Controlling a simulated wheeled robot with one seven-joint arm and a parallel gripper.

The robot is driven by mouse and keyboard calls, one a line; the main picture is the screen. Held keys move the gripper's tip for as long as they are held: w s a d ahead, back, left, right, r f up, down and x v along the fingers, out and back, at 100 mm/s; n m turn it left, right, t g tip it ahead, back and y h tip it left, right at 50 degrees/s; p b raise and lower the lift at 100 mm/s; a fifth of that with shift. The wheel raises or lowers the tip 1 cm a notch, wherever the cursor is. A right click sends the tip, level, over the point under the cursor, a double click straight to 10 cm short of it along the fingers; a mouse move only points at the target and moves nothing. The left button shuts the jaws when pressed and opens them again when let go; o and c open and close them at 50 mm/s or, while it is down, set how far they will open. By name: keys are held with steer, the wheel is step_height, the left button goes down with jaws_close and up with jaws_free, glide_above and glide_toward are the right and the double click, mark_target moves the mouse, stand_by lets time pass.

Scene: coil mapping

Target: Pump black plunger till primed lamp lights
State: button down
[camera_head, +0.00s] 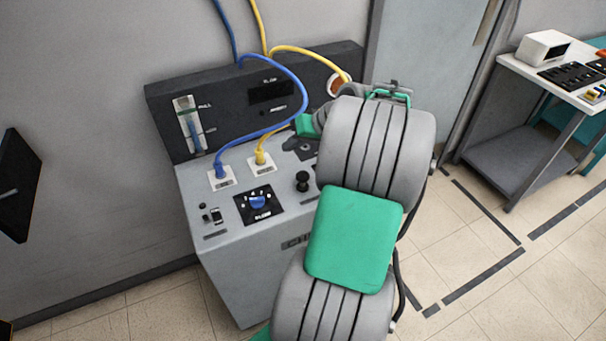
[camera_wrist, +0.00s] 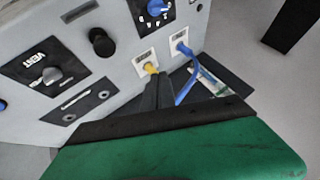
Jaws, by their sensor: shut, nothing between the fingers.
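The black plunger (camera_head: 302,181) is a round knob standing up from the sloped top of the grey console (camera_head: 240,270), right of the blue dial. In the wrist view the plunger (camera_wrist: 102,42) is at the upper left. My gripper (camera_wrist: 156,80) is shut and empty. In the wrist view its fingertips appear near the yellow plug, apart from the plunger. In the head view my arm mostly hides the gripper. A small dark round spot (camera_head: 262,114) with a label is on the upright back panel. It may be the primed lamp, and it looks unlit.
Blue (camera_head: 221,174) and yellow (camera_head: 260,160) hoses plug into the console beside the blue dial (camera_head: 258,201) and arch over it. A vent knob (camera_wrist: 47,74) is near the plunger. A sight tube (camera_head: 188,125) is at left. A side table (camera_head: 520,68) stands right.

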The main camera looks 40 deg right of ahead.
steer(key=shift+m+t, duration=0.3)
steer(key=shift+t, duration=0.1)
steer(key=d, duration=0.1)
steer(key=s+d, duration=0.1)
steer(key=d, duration=0.1)
steer(key=shift+s+d+f, duration=0.15)
steer(key=shift+s+d, duration=0.2)
steer(key=b, duration=0.7)
glide_above(306, 176)
step_height(306, 176, down, 8)
steer(key=shift+f, duration=0.4)
steer(key=shift+f, duration=0.15)
stand_by(0.6)
steer(key=shift+f, duration=0.25)
